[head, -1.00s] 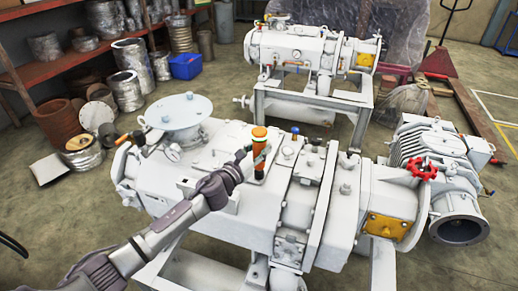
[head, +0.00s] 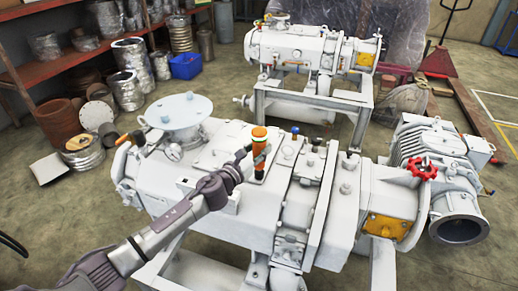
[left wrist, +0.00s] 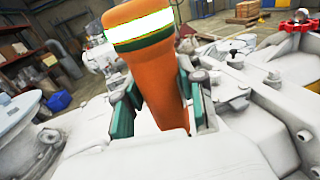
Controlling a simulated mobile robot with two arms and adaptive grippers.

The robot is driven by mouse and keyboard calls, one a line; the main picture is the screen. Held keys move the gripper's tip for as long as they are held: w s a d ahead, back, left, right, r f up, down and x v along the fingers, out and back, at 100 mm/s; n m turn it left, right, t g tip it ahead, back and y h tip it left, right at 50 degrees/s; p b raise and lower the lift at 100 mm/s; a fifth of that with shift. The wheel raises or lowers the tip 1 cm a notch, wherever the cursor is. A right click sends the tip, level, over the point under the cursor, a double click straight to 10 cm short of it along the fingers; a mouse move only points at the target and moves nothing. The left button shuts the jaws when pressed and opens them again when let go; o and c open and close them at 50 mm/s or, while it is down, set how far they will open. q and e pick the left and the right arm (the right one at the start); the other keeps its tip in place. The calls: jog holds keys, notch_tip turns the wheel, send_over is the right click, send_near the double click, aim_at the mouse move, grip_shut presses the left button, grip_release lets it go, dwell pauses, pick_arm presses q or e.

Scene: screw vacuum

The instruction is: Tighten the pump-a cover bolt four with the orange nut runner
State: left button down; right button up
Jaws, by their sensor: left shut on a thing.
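The orange nut runner (head: 259,146) stands about upright over the top of the near white pump (head: 225,165). It has an orange body with a bright band near its top, clear in the left wrist view (left wrist: 155,75). My left gripper (head: 257,158) is shut on the nut runner, with its green-padded fingers (left wrist: 160,112) on either side of the body. My right gripper is not in view.
A blue-topped fitting (head: 295,131) stands just right of the nut runner. A round flanged cover (head: 178,112) is on the pump's left end. A red handwheel (head: 423,169) is at the right. A second white pump (head: 312,50) stands behind, with floor between.

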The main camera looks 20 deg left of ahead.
pick_arm(q)
jog(key=shift+f+b, duration=0.45)
jog(key=shift+b, duration=0.1)
jog(key=shift+r, duration=0.1)
jog(key=c, duration=1.2)
grip_release()
grip_shut()
